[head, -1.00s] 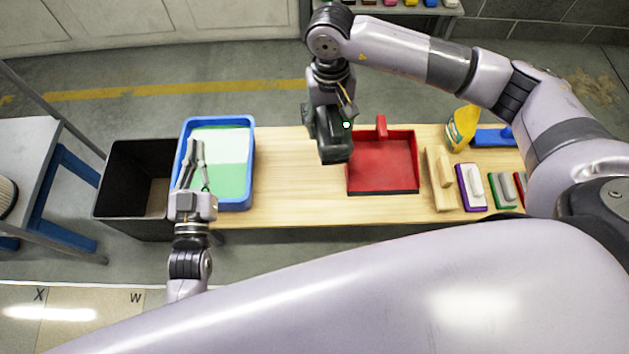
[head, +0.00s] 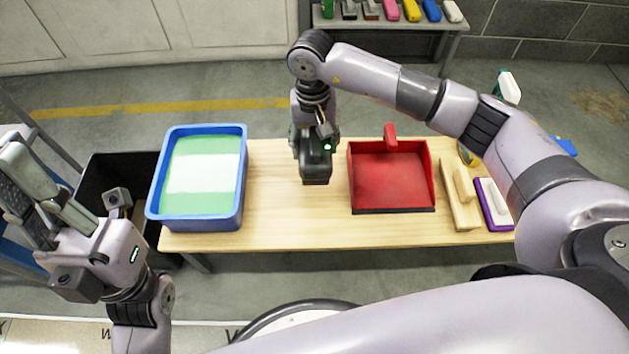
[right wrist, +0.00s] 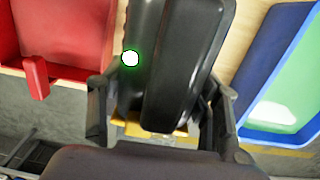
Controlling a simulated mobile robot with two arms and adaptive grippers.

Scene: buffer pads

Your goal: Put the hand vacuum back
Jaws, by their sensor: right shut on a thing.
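The hand vacuum (head: 316,166) is a dark grey and black body with a small green light. My right gripper (head: 314,138) is shut on it and holds it over the wooden table, between the blue tray and the red dustpan. In the right wrist view the vacuum (right wrist: 185,65) fills the middle, between the fingers of my right gripper (right wrist: 160,120). Whether its underside touches the table is hard to tell. My left gripper (head: 30,185) is at the left edge, its fingers apart and empty, in front of the black bin.
The blue tray (head: 195,222) with green and white pads stands at the table's left. The red dustpan (head: 391,180) lies right of the vacuum. A wooden float (head: 456,205), a purple-edged block (head: 493,204) and a spray bottle (head: 508,88) are farther right. The table (head: 275,225) is bare at mid-left.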

